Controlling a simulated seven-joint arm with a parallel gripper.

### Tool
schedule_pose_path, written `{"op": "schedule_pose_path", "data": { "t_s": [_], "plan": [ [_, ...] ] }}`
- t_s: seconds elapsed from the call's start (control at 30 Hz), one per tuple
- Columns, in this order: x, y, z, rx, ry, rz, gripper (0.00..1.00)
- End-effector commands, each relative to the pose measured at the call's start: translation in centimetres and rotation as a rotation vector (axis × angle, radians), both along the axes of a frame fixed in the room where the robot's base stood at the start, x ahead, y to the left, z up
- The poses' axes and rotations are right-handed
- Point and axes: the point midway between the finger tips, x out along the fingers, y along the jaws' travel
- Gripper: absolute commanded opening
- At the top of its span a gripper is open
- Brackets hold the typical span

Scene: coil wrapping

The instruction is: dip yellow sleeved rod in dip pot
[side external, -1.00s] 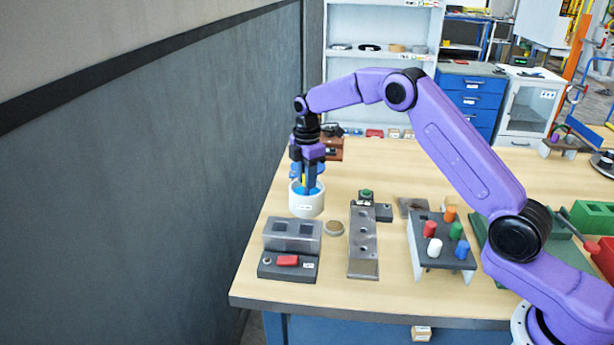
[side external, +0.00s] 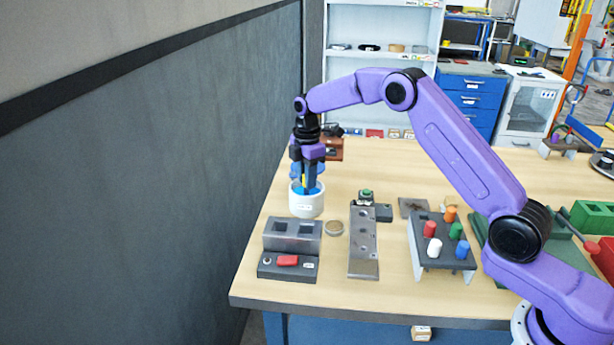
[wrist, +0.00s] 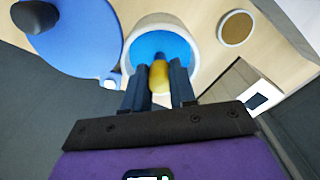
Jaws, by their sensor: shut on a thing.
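The dip pot (side external: 306,206) is a white round pot with blue inside, at the left part of the bench. In the wrist view, its blue inside (wrist: 150,46) lies beyond my fingertips. My gripper (side external: 308,188) points down at the pot's mouth and is shut on the yellow sleeved rod. The yellow of the rod (wrist: 159,76) shows between the two dark fingers in the wrist view. The rod's lower end is hidden by the fingers and pot, so I cannot tell how deep it sits.
A blue round lid (wrist: 75,40) with a dark knob is beside the pot. A grey block fixture (side external: 292,236) stands in front, with a metal plate with holes (side external: 363,245) to its right. A rack with coloured pegs (side external: 441,248) stands further right. A tan disc (side external: 334,228) lies near the pot.

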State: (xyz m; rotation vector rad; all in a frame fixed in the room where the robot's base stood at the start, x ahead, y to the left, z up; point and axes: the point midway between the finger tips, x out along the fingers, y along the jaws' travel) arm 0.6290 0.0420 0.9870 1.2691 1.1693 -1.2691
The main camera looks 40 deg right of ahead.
Motion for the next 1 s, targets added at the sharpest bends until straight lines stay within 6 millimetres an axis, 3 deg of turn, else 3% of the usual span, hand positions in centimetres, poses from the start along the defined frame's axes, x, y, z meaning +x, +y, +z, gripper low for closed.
{"op": "schedule_pose_path", "data": {
  "t_s": [1.0],
  "plan": [
    [0.0, 0.0, 4.8, 0.0, -0.001, 0.0, 0.0]
  ]
}}
